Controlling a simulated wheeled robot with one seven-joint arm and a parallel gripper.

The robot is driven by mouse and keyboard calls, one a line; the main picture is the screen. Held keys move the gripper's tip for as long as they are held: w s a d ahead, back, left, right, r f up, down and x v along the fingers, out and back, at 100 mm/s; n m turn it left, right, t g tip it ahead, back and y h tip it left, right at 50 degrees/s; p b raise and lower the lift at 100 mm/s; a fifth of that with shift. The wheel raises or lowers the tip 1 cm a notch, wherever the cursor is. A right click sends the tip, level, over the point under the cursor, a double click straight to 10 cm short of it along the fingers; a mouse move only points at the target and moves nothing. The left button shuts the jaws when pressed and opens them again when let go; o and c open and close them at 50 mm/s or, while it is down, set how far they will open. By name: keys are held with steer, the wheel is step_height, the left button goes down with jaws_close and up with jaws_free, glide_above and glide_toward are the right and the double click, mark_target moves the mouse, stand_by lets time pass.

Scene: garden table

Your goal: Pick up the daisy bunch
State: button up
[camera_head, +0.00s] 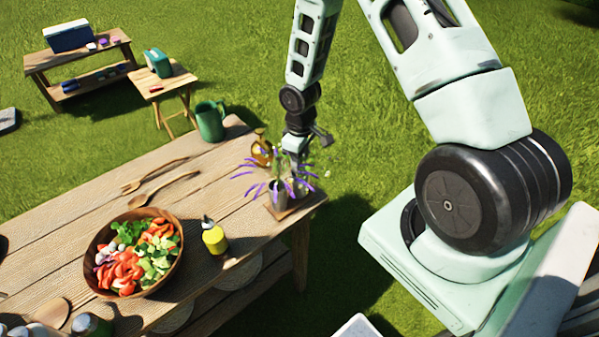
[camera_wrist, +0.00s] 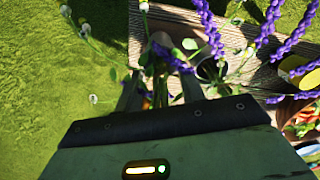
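The daisy bunch (camera_wrist: 85,29) shows in the wrist view as thin green stems with small pale heads, spread around the fingers. In the head view only a few pale heads show, near the table's right corner. Purple flower spikes (camera_head: 247,185) stand beside and partly among the daisies; they also show in the wrist view (camera_wrist: 268,22). My gripper (camera_head: 297,166) points down at the flowers. In the wrist view its two fingers (camera_wrist: 160,92) are apart, with green stems between them. Leaves and the palm hide whether either finger touches the stems.
The wooden table (camera_head: 60,245) holds a salad bowl (camera_head: 175,268), a yellow bottle (camera_head: 214,239), an amber bottle (camera_head: 261,152) close behind the flowers, wooden utensils (camera_head: 160,182) and a green pitcher (camera_head: 210,122). Grass lies beyond the right edge.

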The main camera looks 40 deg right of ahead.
steer(key=shift+f, duration=0.2)
jaws_close()
steer(key=shift+r, duration=0.1)
